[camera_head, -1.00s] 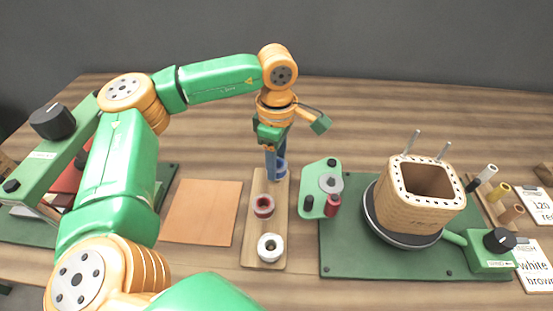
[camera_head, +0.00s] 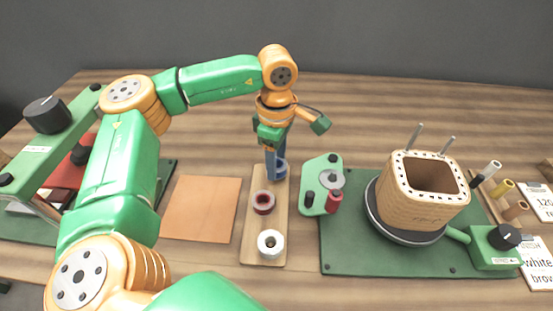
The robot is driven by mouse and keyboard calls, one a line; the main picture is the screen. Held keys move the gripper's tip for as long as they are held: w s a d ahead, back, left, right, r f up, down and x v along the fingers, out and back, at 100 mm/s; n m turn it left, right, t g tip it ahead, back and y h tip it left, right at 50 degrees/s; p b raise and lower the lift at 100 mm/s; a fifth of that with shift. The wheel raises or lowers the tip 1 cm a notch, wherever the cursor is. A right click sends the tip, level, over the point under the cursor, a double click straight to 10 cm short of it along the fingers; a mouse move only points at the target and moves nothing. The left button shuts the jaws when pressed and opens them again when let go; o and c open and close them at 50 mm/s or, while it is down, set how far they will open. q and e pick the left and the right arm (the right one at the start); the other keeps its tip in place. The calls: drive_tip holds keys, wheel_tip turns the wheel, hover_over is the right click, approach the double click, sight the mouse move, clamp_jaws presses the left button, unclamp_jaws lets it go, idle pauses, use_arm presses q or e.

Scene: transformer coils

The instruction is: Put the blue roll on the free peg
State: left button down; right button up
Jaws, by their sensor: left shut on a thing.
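The blue roll (camera_head: 281,168) is at the far end of a narrow wooden board (camera_head: 252,232). My left gripper (camera_head: 273,172) points down there and is shut on it; the fingers hide part of the roll. Nearer on the same board are a dark red roll (camera_head: 264,202) and a white roll (camera_head: 270,243). I cannot tell whether a bare peg stands under any of them. A green stand (camera_head: 322,172) to the right carries a grey disc (camera_head: 332,179) and a red spool (camera_head: 334,202). My right gripper is not in view.
A wooden coil form (camera_head: 425,195) with two upright rods stands on a dark turntable on a green base plate (camera_head: 350,255). A tan mat (camera_head: 202,208) lies left of the board.

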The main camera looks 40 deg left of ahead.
use_arm(q)
drive_tip(key=shift+f, duration=0.1)
drive_tip(key=shift+f+b, duration=0.5)
unclamp_jaws()
idle(0.3)
drive_tip(key=shift+r, duration=0.15)
wheel_tip(320, 180, up, 5)
drive_tip(key=p, duration=0.4)
